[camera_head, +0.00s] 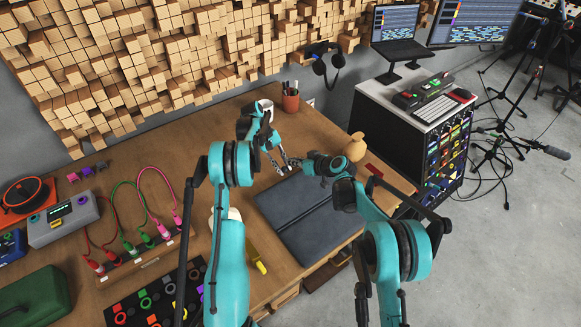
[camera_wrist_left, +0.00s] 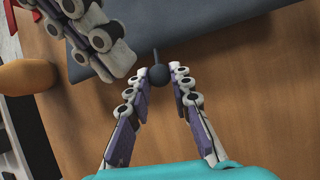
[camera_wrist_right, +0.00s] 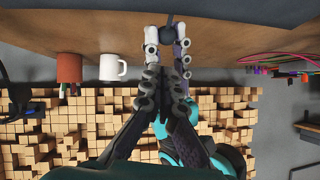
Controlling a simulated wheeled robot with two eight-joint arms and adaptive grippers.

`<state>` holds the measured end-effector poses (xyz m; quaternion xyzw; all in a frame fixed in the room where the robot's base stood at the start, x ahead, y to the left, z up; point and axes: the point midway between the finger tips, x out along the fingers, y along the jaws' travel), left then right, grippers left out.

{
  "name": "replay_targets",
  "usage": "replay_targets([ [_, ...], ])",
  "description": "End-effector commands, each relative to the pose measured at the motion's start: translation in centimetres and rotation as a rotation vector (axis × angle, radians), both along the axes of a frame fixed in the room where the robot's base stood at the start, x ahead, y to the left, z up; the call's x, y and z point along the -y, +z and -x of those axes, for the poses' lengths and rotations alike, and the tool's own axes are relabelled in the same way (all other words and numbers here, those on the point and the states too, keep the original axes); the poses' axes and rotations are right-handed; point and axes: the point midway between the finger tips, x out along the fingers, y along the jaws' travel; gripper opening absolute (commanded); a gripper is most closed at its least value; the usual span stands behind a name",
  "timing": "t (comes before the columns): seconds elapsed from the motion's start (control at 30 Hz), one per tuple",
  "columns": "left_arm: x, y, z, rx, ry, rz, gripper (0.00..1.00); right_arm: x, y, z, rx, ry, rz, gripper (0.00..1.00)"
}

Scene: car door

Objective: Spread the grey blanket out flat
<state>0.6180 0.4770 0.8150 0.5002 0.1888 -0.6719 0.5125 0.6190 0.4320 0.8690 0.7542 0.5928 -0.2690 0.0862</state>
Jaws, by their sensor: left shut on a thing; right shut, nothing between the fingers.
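The grey blanket (camera_head: 312,222) lies folded on the wooden table, with a crease line across it. A dark round knob (camera_wrist_left: 183,76) sits at its far edge in the left wrist view, with a thin stem toward the blanket. My left gripper (camera_head: 284,166) is shut on this knob at the far edge. My right gripper (camera_head: 297,164) is shut and empty, close beside the left one above the same edge. It also shows at the upper left of the left wrist view (camera_wrist_left: 95,30). The arms hide parts of the blanket.
A tan vase (camera_head: 355,147) stands right of the grippers. A white mug (camera_wrist_right: 112,67) and a terracotta pen pot (camera_head: 290,98) stand at the back. Cables with coloured plugs (camera_head: 145,240) and a yellow-handled tool (camera_head: 259,264) lie left of the blanket.

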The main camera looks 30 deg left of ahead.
Motion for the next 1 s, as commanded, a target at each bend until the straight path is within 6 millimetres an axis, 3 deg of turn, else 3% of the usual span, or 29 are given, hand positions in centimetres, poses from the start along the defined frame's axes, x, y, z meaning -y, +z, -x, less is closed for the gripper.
replay_targets([
  [0.23, 0.0, 0.0, 0.0, 0.0, 0.0, -0.001, 0.0, -0.6, -2.7, 0.3, 0.0, 0.0, 0.001, 0.0],
  [0.67, 0.0, 0.0, 0.0, 0.0, 0.0, 0.0, 0.0, -0.7, -3.1, 0.4, -0.002, -0.001, 0.004, 0.0],
  [1.0, 0.3, 0.3, 0.0, 0.0, -0.006, 0.007, 0.0, -1.3, -5.1, 0.4, -0.018, 0.002, 0.062, 0.0],
])
